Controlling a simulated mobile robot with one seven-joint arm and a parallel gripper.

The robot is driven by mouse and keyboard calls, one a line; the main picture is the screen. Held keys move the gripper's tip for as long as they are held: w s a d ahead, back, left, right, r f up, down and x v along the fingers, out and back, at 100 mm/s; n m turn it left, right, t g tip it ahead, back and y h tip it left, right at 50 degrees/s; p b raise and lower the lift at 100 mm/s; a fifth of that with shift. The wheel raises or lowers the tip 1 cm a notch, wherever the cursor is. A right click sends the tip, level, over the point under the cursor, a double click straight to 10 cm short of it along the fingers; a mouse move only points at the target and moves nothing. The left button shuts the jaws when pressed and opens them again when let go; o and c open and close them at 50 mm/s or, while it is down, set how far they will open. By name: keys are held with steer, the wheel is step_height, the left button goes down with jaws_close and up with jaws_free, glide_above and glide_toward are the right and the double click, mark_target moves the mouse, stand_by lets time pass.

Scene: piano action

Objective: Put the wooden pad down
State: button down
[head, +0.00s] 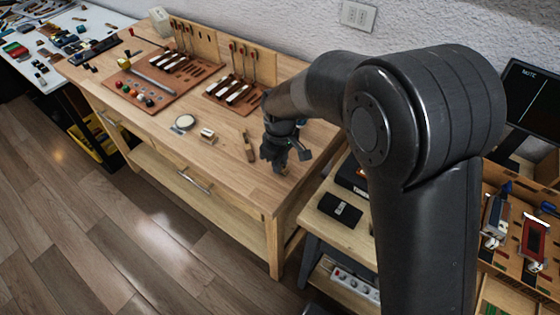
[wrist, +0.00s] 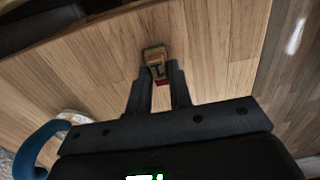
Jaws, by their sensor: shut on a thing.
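My gripper (head: 281,167) is low over the right end of the wooden workbench (head: 235,180), near its front corner. In the wrist view its two dark fingers (wrist: 158,92) are shut on the wooden pad (wrist: 155,56), a small tan block with dark markings and a red part between the fingers. The pad extends past the fingertips, above bare bench planks. I cannot tell whether it touches the bench top. In the head view the gripper hides the pad.
A wood-handled tool (head: 248,146), a small block (head: 207,135) and a round dish (head: 184,123) lie left of my gripper. Brown boards with racks stand at the back. A lower side table (head: 345,235) holds a black box. The bench front is mostly clear.

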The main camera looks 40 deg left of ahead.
steer(key=shift+f, duration=0.1)
steer(key=c, duration=1.3)
jaws_free()
step_height(320, 180, up, 12)
